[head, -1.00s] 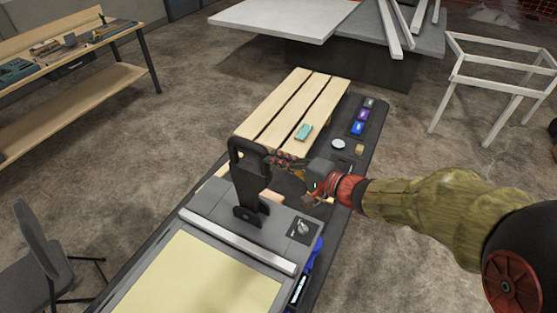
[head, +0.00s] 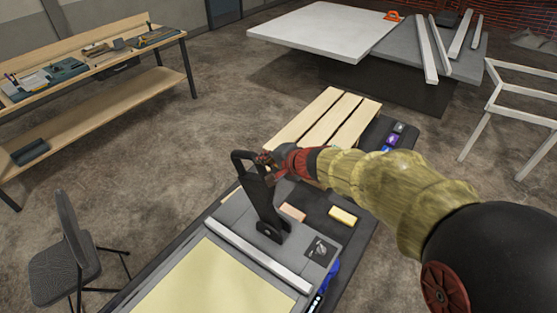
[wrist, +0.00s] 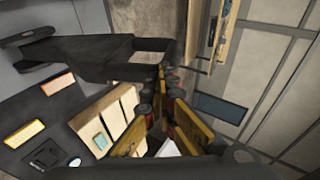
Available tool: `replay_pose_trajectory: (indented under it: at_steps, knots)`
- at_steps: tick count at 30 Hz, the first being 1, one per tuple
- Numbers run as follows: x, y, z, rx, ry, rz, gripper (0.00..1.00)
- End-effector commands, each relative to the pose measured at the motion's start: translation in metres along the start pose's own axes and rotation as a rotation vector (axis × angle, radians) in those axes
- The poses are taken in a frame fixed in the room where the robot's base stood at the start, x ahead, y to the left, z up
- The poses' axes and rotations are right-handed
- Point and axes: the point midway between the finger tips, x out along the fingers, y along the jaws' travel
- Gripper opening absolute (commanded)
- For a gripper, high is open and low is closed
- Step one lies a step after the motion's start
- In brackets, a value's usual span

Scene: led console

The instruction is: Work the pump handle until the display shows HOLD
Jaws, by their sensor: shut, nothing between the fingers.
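The black pump handle (head: 257,193) rises from a bracket on the grey console (head: 235,222) and leans to the left in the head view. It ends in an open loop grip at the top. My gripper (head: 264,160) is at the right side of this loop, with its fingers shut and nothing between them. In the wrist view, my fingertips (wrist: 160,80) are close beside the loop end of the handle (wrist: 95,58); I cannot tell whether they touch it. I see no readable display showing HOLD in either view.
Wooden slats (head: 325,118) lie farther back. A chair (head: 75,245) and a workbench (head: 100,92) stand to the left, with open floor between.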

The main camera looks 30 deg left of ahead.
Motion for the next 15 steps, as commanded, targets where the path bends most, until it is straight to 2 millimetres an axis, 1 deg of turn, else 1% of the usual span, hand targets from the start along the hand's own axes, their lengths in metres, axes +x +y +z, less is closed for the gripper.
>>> replay_pose_trajectory:
  at_steps: [1,4,6,12,15]
  knots:
    - [0.007,-0.007,0.003,-0.008,-0.003,0.022,0.0]
    - [0.021,-0.013,0.005,-0.015,-0.003,0.06,0.0]
    - [0.029,-0.015,0.006,-0.011,-0.003,0.056,0.0]
    - [0.046,-0.02,0.01,-0.01,-0.003,0.056,0.0]
    - [0.051,-0.022,0.011,-0.01,-0.003,0.055,0.0]
